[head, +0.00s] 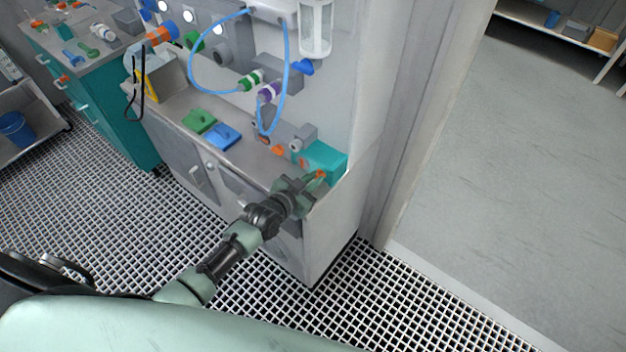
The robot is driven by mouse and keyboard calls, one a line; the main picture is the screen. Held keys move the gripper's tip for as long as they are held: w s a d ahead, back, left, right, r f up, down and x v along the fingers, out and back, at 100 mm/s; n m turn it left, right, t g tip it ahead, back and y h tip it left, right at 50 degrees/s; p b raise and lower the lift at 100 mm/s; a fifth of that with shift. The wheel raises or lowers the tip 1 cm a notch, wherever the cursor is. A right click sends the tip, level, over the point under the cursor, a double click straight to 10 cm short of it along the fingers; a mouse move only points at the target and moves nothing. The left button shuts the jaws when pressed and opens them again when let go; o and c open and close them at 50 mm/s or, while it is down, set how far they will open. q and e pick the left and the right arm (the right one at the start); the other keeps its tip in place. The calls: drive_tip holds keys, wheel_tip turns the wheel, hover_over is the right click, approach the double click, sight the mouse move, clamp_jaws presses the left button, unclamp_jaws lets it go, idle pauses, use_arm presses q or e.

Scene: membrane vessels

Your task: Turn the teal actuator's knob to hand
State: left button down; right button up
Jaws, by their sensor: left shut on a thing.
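The teal actuator (325,159) is a box at the right end of the grey bench, against the panel. An orange knob (321,174) shows small at its front. My left gripper (316,179) is at the actuator's front, shut on the knob. The gripper hides much of the knob, and its turned position is too small to read. My right gripper is not in view.
A green block (200,120) and a blue block (223,135) lie on the bench left of the actuator. Blue hoses (192,65) hang on the panel. Grated floor (385,305) lies open in front; a wall edge (400,130) stands at right.

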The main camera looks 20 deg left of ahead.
use_arm(q)
drive_tip(key=shift+w+r, duration=0.2)
drive_tip(key=shift+r, duration=0.05)
drive_tip(key=c, duration=1.5)
unclamp_jaws()
drive_tip(key=shift+s, duration=0.1)
drive_tip(key=shift+s+d, duration=0.1)
drive_tip(key=shift+s, duration=0.1)
drive_tip(key=v, duration=0.7)
drive_tip(key=shift+s+a+f, duration=0.1)
drive_tip(key=shift+s+a, duration=0.05)
drive_tip(key=shift+a, duration=0.25)
drive_tip(key=shift+a, duration=0.1)
